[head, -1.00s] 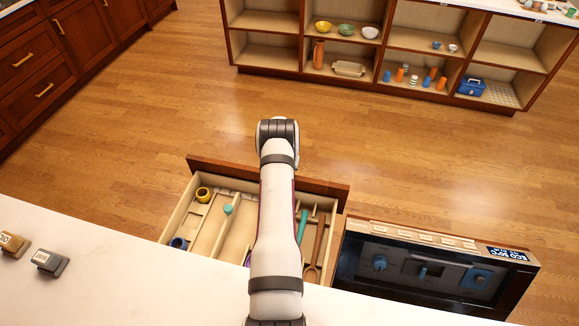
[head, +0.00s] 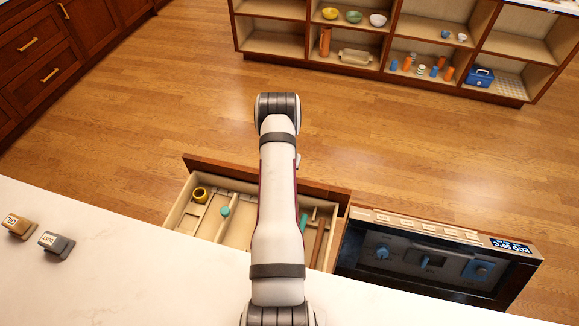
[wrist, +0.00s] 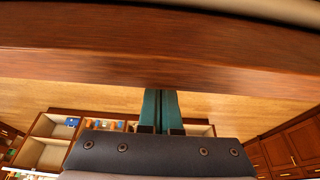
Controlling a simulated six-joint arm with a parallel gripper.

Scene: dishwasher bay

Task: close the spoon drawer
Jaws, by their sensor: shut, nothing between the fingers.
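The spoon drawer (head: 186,206) stands open below the white counter, with a dark wooden front (head: 215,168). My arm covers the middle of the drawer in the head view and hides my gripper there. In the wrist view, my gripper (wrist: 161,98) has its teal fingers shut together and empty. Their tips reach the lower edge of the wooden drawer front (wrist: 160,60); whether they touch it I cannot tell.
A dishwasher panel (head: 430,262) sticks out right of the drawer. The white counter (head: 110,270) holds two small labelled blocks, one tan (head: 18,226) and one grey (head: 56,244). Wooden floor (head: 400,150) lies open between the drawer and the shelf unit (head: 390,75) at the back.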

